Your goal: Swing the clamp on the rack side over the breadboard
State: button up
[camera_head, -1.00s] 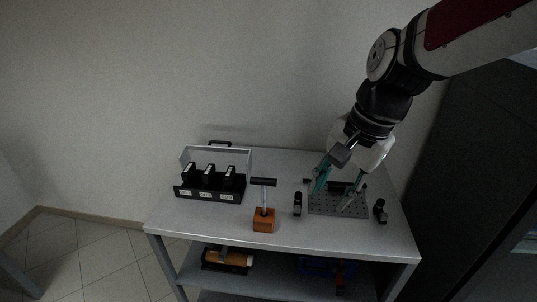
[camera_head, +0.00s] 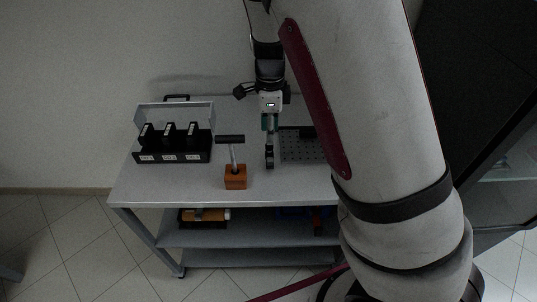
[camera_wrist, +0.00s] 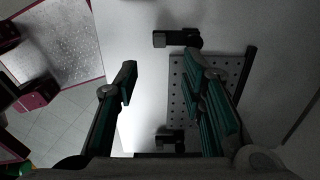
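The grey perforated breadboard (camera_head: 302,150) lies on the table, partly hidden by my arm; its holes show in the wrist view (camera_wrist: 178,88). The small black rack-side clamp (camera_head: 270,158) stands at its left edge, lying along that edge rather than across the board. I take it to be the upper black clamp in the wrist view (camera_wrist: 177,40). Another black clamp (camera_wrist: 170,138) is at the opposite edge and is hidden in the head view. My gripper (camera_wrist: 168,95) is open and empty, its green-padded fingers apart. In the head view it hangs just behind the rack-side clamp (camera_head: 268,124); contact cannot be told.
A black rack (camera_head: 172,157) with several upright modules stands at the table's left. An orange block (camera_head: 235,178) with a T-handled tool stands left of the clamp. A dark bar (camera_wrist: 246,72) runs along the breadboard's back. The table's front strip is clear.

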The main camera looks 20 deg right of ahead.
aim_at(270, 159)
notch_tip(270, 159, down, 11)
jog(key=shift+f+b, duration=0.15)
jog(key=shift+b, duration=0.4)
grip_shut()
